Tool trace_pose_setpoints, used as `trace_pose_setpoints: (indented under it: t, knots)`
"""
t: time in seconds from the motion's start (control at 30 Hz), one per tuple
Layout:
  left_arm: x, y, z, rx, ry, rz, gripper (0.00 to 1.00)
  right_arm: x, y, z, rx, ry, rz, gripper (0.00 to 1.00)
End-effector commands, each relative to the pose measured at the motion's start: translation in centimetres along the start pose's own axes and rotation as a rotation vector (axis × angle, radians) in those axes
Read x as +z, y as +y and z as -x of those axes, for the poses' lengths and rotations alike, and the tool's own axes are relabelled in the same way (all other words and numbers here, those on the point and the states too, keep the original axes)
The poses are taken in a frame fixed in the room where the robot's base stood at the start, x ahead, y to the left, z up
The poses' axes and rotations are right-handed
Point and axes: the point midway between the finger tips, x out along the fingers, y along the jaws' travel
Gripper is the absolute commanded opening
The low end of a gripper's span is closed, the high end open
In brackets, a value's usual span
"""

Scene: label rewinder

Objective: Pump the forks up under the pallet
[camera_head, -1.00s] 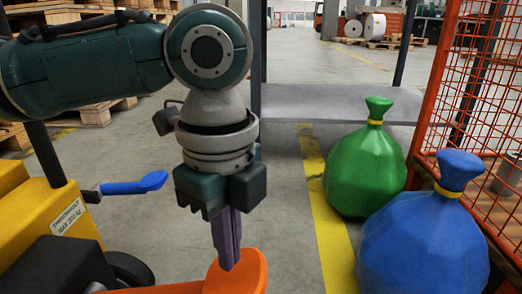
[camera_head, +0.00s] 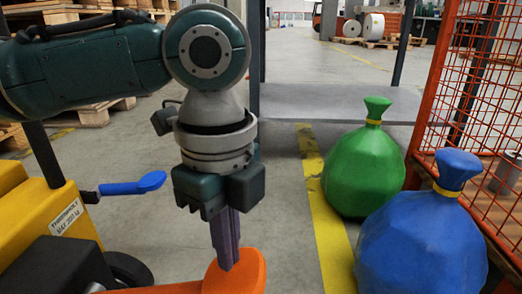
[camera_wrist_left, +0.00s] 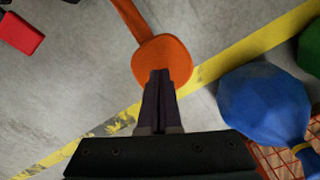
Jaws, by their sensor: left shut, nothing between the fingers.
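A yellow machine (camera_head: 60,215) with a text label stands at the left edge. An orange lever with a broad rounded pad (camera_head: 246,270) reaches out low in the head view; the pad also shows in the wrist view (camera_wrist_left: 165,52). My left gripper (camera_head: 227,264) points down with its fingers shut and empty, tips at the pad. In the wrist view its fingertips (camera_wrist_left: 160,74) overlap the pad; whether they press on it I cannot tell. A blue lever (camera_head: 133,187) sticks out from the machine. No forks under a pallet show. My right gripper is out of view.
A green sack (camera_head: 363,173) and a blue sack (camera_head: 425,240) stand to the right, beside a yellow floor line (camera_head: 323,210). An orange mesh fence (camera_head: 480,110) bounds the right side. Wooden pallets (camera_head: 85,65) are stacked at the upper left. Open floor lies behind.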

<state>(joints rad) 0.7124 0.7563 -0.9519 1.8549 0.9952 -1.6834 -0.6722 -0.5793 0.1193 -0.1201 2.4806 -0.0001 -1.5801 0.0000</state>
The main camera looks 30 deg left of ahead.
Motion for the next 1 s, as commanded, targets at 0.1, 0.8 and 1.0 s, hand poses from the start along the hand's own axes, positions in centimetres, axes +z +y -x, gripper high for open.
trace_pose_setpoints:
  t: [0.1,0.8,1.0]
  knots:
    - [0.0,0.0,0.0,0.000,0.000,0.000,0.00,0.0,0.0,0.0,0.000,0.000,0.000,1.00]
    - [0.0,0.0,-1.4,0.001,-0.001,0.001,0.00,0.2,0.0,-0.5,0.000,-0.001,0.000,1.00]
    - [0.0,0.1,-2.6,0.003,-0.001,-0.001,0.00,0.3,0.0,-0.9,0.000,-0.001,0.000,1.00]
